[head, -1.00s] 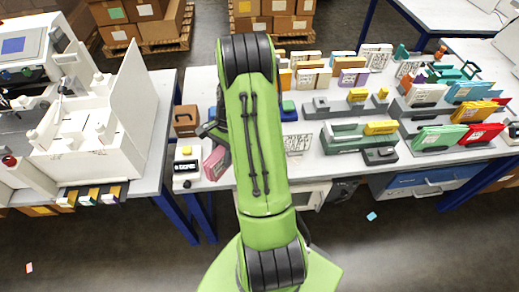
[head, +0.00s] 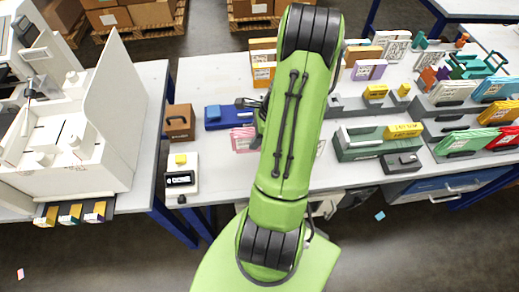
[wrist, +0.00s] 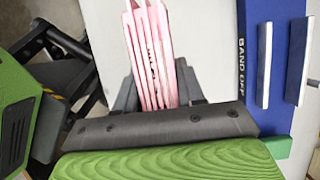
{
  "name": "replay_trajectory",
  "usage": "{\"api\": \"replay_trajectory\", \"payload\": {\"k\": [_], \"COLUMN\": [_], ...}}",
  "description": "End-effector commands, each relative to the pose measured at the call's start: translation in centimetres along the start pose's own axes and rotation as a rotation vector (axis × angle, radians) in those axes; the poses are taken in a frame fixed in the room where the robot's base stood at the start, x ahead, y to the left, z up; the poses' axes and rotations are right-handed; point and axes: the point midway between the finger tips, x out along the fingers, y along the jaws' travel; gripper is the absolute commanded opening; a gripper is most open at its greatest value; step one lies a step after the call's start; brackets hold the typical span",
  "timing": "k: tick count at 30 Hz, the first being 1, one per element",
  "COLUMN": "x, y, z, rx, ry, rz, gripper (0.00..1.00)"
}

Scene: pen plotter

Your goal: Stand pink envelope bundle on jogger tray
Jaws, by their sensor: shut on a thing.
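The pink envelope bundle (head: 243,139) shows beside my arm, over the left part of the table. In the wrist view the bundle (wrist: 148,55) stands between the two dark fingers of my gripper (wrist: 156,92), its edges slightly fanned. My gripper is shut on it. In the head view my green arm hides most of the gripper and part of the bundle. A blue unit (head: 224,116) lies just behind the bundle. In the wrist view the blue unit (wrist: 255,70) reads "BAND OFF" and has two pale bars. I cannot tell which thing is the jogger tray.
A brown box (head: 180,122) and a white device with a yellow button (head: 181,178) stand at the table's left end. A green-grey machine (head: 378,141) and racks of coloured envelopes (head: 468,140) fill the right. Bare table lies around the bundle.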

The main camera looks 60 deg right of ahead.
Motion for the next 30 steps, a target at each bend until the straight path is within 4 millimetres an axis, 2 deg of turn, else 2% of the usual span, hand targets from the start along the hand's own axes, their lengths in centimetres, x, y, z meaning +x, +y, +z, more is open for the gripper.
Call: {"api": "replay_trajectory", "payload": {"k": [1, 11, 21, 22, 26, 30], "x": [1.3, 5.9, 6.3, 6.3, 6.2, 6.2], "y": [0.1, 0.0, 0.0, 0.0, 0.0, 0.0], "z": [-0.5, -2.4, -2.6, -2.6, -2.6, -2.6], "rx": [0.001, -0.001, -0.003, -0.003, -0.003, -0.003], "ry": [-0.002, -0.001, 0.000, 0.000, 0.000, 0.001], "rz": [0.004, 0.002, 0.000, 0.000, 0.000, 0.000], "gripper": [0.04, 0.04, 0.04, 0.41, 0.61, 0.64]}}
